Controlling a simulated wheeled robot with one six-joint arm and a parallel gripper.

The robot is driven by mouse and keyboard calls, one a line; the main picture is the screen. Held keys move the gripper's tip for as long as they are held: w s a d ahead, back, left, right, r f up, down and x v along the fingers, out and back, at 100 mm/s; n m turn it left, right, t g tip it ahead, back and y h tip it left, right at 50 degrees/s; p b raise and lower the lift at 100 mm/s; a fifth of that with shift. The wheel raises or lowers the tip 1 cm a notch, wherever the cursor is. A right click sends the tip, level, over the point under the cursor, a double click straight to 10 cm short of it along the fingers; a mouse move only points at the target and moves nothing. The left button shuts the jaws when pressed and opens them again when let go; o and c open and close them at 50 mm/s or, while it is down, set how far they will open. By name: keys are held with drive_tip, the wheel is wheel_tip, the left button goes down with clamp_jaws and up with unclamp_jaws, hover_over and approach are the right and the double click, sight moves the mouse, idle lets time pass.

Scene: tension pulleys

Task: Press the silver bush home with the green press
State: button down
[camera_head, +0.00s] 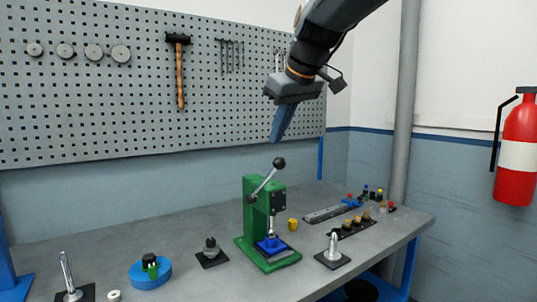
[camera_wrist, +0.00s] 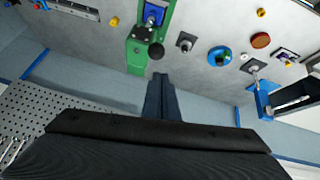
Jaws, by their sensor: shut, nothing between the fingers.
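The green press (camera_head: 251,208) stands on the grey table, its lever with a black knob (camera_head: 279,162) raised up to the right. Under its silver ram (camera_head: 271,225) sits a blue fixture (camera_head: 268,244). I cannot make out the silver bush for certain there; the ram and fixture hide it. In the wrist view, the press (camera_wrist: 135,57), the knob (camera_wrist: 157,51) and the blue fixture (camera_wrist: 153,15) show at the top. My gripper (camera_head: 275,140) is shut and empty, in the air above the knob and apart from it. Its fingers (camera_wrist: 160,78) point toward the press in the wrist view.
A dark-based grey part (camera_head: 211,251) and a blue disc (camera_head: 150,274) stand left of the press. A silver post (camera_head: 333,245) and a black rack (camera_head: 352,229) stand to its right. A pegboard (camera_head: 130,90) is behind. The air around the gripper is clear.

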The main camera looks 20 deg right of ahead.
drive_tip(key=p+x, duration=0.1)
drive_tip(key=x, duration=0.2)
drive_tip(key=p+x, duration=0.1)
drive_tip(key=x, duration=0.2)
drive_tip(key=d+p+x, duration=0.1)
drive_tip(key=p+x, duration=0.1)
drive_tip(key=x, duration=0.1)
drive_tip(key=shift+s+d+f, duration=0.15)
drive_tip(key=shift+s+f, duration=0.05)
drive_tip(key=shift+f, duration=0.55)
